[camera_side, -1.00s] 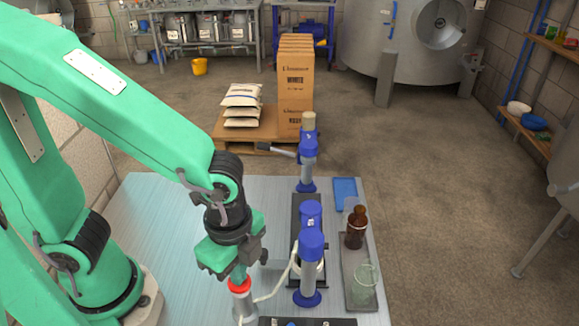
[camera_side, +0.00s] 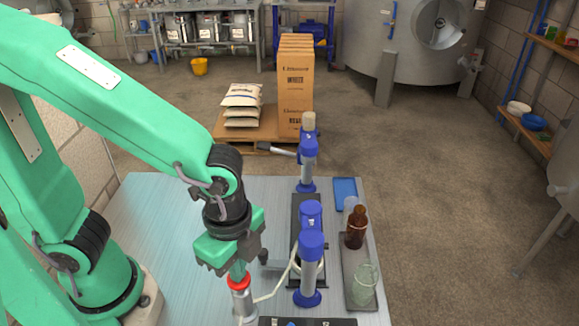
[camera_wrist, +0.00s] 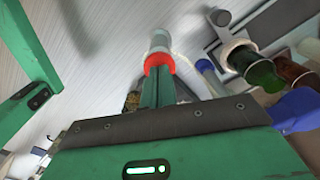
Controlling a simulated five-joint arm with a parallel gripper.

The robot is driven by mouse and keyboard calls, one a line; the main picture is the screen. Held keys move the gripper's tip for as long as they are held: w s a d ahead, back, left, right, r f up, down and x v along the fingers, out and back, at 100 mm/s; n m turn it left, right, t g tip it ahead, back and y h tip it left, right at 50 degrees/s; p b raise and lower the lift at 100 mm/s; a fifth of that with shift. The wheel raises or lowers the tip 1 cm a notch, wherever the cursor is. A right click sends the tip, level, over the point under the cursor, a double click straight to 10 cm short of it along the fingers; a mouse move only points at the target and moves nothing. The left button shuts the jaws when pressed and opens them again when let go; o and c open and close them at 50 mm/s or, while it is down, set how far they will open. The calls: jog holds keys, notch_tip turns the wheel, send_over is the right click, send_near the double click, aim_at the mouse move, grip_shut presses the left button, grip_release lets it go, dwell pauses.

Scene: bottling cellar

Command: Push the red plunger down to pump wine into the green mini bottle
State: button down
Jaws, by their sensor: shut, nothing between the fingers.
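The red plunger (camera_side: 239,283) tops a pale upright pump cylinder (camera_side: 243,303) at the table's front. It shows as a red ring in the wrist view (camera_wrist: 159,62). My gripper (camera_side: 238,274) is shut and empty, fingers pointing down, tips at the plunger's top. In the wrist view the closed green fingers (camera_wrist: 157,72) overlap the red ring; contact seems likely, but the exact gap is hard to judge. A green bottle (camera_wrist: 258,70) lies right of the pump in the wrist view, near a pale ring. In the side view I cannot clearly pick it out behind the blue-topped column.
A pale hose (camera_side: 272,295) runs from the pump toward the blue-topped column (camera_side: 311,265). A second column (camera_side: 308,160) stands behind. A brown bottle (camera_side: 356,228) and a pale glass vessel (camera_side: 364,285) stand on a dark tray at right. The table's left half is clear.

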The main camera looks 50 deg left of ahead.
jog(key=shift+r, duration=1.05)
jog(key=shift+r, duration=0.1)
dwell(0.4)
jog(key=shift+r, duration=2.45)
jog(key=w+a+r+n+t, duration=0.1)
jog(key=a+r+n+t, duration=0.1)
jog(key=a+n, duration=0.5)
jog(key=w+a+r+n+t, duration=0.2)
jog(key=a+r+n+t, duration=0.1)
jog(key=a+n, duration=0.5)
jog(key=shift+w+a+t, duration=0.2)
jog(key=shift+a+t, duration=0.1)
jog(key=shift+a, duration=0.65)
